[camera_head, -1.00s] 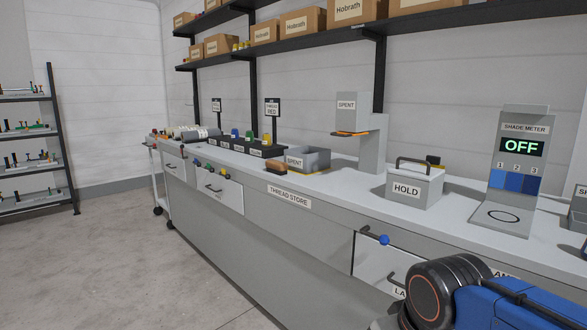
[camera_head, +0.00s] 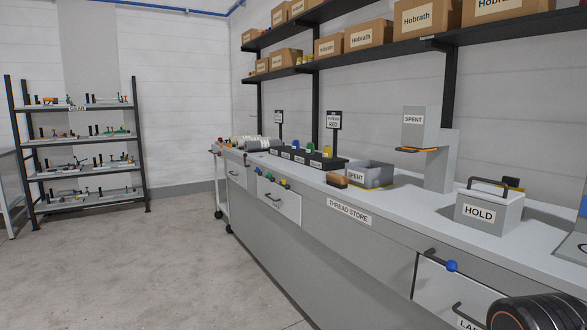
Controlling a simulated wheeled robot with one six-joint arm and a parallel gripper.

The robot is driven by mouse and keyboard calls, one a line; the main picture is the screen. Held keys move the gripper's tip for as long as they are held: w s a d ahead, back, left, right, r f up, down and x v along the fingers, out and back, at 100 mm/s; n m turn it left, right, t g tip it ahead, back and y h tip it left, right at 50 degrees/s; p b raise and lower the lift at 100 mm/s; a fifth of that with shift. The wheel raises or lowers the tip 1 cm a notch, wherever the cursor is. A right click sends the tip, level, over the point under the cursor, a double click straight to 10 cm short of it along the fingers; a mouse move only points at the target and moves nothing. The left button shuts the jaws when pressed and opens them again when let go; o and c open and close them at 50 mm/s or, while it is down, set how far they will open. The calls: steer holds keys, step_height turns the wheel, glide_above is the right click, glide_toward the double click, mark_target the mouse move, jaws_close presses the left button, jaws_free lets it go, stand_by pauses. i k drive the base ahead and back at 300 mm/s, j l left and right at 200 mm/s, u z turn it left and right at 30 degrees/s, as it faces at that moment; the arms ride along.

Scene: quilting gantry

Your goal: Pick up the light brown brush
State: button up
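A small light brown block that looks like the brush (camera_head: 337,180) lies on the grey counter (camera_head: 384,213), near its front edge. A dark round joint of my arm shows at the bottom right corner, well apart from the brush. My gripper is out of the picture, so its fingers cannot be seen.
A black thread rack (camera_head: 293,157) stands left of the bin. A SPENT stand (camera_head: 441,160) and a HOLD box (camera_head: 488,210) are to the right. Drawer handles and a blue knob (camera_head: 451,266) jut from the counter front. The floor (camera_head: 165,255) at left is clear.

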mark_target(336, 181)
steer(key=i+j+z, duration=0.1)
steer(key=i+j, duration=0.15)
steer(key=i+j+z, duration=0.1)
steer(key=j, duration=0.3)
steer(key=i+j, duration=0.3)
steer(key=i+j+z, duration=0.25)
steer(key=i+j, duration=0.15)
steer(key=j, duration=0.3)
steer(key=i+j+z, duration=0.1)
steer(key=j, duration=0.3)
steer(key=i, duration=0.1)
